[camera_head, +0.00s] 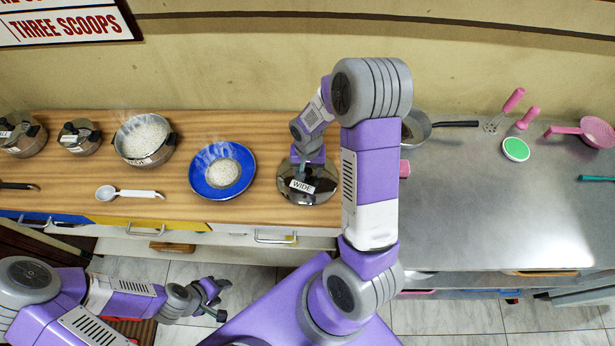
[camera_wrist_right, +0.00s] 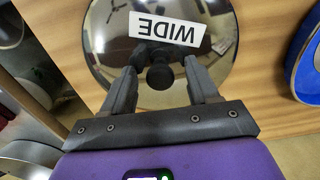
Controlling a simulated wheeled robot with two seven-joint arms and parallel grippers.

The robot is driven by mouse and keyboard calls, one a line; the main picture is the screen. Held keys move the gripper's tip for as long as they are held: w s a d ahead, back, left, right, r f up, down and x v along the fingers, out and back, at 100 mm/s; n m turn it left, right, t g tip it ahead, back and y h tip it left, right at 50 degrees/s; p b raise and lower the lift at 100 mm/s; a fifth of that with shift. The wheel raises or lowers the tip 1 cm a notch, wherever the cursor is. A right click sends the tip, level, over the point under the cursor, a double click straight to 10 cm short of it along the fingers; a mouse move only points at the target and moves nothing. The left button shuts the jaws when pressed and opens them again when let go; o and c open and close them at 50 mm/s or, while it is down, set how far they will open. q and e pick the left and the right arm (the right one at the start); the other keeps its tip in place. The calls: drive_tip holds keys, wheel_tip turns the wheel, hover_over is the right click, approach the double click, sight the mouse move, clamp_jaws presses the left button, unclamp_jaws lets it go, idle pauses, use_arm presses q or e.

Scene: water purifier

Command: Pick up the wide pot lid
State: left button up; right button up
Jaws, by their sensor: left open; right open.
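The wide pot lid (camera_head: 310,186) is a shiny metal dome with a white "WIDE" label, lying on the wooden counter near its right end. In the right wrist view the lid (camera_wrist_right: 112,45) fills the upper middle, with its dark round knob (camera_wrist_right: 160,76) between my fingers. My right gripper (camera_wrist_right: 163,85) is open, one finger on each side of the knob; I cannot tell whether they touch it. My left gripper (camera_head: 215,300) is open and empty, low in front of the counter, away from the lid.
Further left are a steaming pot of rice (camera_head: 165,153), smaller lidded pots and a ladle (camera_head: 125,193). A pan (camera_head: 417,125) and pink utensils lie on the metal counter (camera_head: 470,210).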

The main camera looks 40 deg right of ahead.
clamp_jaws()
idle(0.3)
